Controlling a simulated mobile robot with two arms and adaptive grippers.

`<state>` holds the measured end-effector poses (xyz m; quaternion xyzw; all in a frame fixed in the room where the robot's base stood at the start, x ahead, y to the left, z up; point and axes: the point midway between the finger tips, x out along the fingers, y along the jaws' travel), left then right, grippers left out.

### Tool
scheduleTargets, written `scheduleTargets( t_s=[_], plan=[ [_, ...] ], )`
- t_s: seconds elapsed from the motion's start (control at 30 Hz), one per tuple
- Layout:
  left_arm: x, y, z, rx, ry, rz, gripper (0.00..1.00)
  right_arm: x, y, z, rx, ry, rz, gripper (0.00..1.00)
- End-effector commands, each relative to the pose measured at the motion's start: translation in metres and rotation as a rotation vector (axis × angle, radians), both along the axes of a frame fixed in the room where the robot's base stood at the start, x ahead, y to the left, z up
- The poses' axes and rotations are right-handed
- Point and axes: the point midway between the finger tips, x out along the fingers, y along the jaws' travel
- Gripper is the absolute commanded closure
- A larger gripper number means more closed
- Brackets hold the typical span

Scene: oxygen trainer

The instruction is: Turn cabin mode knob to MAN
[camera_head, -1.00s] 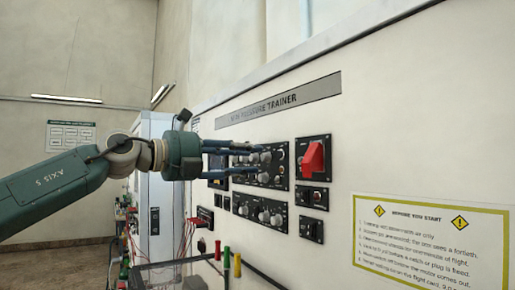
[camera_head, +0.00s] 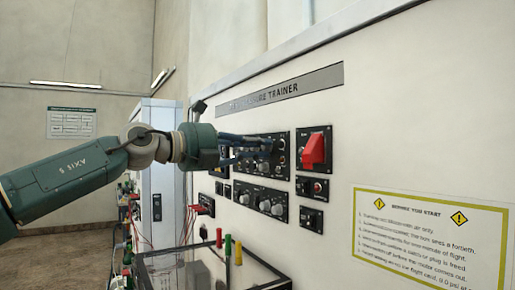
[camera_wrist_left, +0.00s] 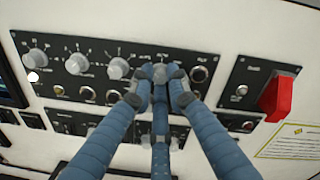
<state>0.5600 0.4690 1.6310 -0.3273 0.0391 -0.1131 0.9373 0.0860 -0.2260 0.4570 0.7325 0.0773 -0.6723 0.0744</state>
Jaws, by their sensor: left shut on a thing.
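My left gripper (camera_head: 265,149) reaches from the left to the upper knob panel (camera_head: 281,176) on the white trainer wall. My right gripper is not in view.
A red guarded switch (camera_head: 314,151) is on a separate panel to the right. Other grey knobs (camera_wrist_left: 118,68) are left of the held one. A lower knob panel (camera_head: 260,200) sits beneath. A dark-framed case with coloured-handled tools (camera_head: 227,246) stands below. A yellow-edged notice (camera_head: 432,238) hangs at right.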

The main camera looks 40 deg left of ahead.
Motion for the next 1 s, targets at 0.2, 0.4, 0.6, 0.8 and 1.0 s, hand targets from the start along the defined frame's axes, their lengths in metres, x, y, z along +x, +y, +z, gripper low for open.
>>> scheduleTargets(
  t_s=[0.2,0.4,0.6,0.8,1.0],
  plan=[
    [0.0,0.0,-0.002,0.057,-0.015,-0.001,1.0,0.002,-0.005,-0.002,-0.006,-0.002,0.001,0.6],
    [0.0,0.0,-0.002,0.18,-0.05,-0.002,1.0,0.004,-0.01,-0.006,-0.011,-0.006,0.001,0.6],
    [0.0,0.0,-0.003,0.354,-0.1,-0.002,1.0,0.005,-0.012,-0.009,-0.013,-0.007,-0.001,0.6],
    [0.0,0.0,-0.003,0.537,-0.154,-0.003,1.0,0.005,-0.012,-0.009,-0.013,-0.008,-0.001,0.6],
    [0.001,0.0,-0.002,0.722,-0.207,-0.003,1.0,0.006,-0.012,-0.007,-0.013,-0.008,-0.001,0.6]
  ],
)
